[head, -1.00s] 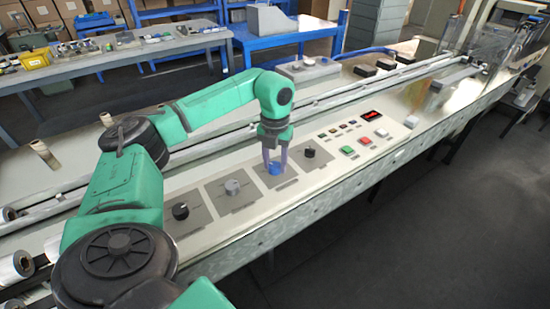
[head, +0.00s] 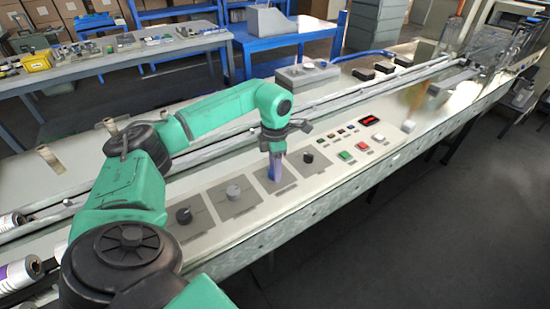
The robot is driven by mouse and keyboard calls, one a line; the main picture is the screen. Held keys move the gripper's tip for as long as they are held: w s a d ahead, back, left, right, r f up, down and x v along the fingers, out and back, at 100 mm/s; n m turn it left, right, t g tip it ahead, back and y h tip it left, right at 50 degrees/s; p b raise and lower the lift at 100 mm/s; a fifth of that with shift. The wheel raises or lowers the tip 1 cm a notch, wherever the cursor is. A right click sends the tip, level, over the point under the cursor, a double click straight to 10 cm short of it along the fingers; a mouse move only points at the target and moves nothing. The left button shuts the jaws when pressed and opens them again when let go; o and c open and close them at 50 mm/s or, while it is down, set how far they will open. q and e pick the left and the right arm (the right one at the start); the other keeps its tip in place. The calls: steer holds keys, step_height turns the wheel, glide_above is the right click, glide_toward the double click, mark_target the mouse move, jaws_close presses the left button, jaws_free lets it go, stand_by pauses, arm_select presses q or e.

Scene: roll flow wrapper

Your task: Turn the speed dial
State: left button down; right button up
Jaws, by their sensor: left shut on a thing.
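A row of dials is set in the cream control panel (head: 250,222): a black dial (head: 183,215) at the left, a grey dial (head: 233,191), a blue dial that is now hidden behind my fingers, and a black dial (head: 308,157) at the right. The dial labels are too small to read. My left gripper (head: 275,179) points down at the third grey plate (head: 289,186), its fingers shut around the blue dial. The fingers show nearly edge-on. My right gripper is out of view.
Green and red buttons (head: 345,155) and a red-lit display (head: 372,121) lie right of the dials. Long rails (head: 340,97) run behind the panel. A grey box with controls (head: 307,75) stands beyond them.

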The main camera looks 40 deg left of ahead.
arm_select(q)
steer(key=m, duration=0.6)
steer(key=shift+r+m, duration=0.15)
steer(key=shift+m, duration=0.25)
steer(key=shift+p, duration=0.3)
steer(key=shift+w, duration=0.1)
steer(key=shift+c, duration=1.9)
jaws_free()
step_height(320, 180, up, 14)
steer(key=shift+r+p, duration=0.25)
steer(key=shift+p, duration=0.05)
steer(key=shift+f, duration=0.1)
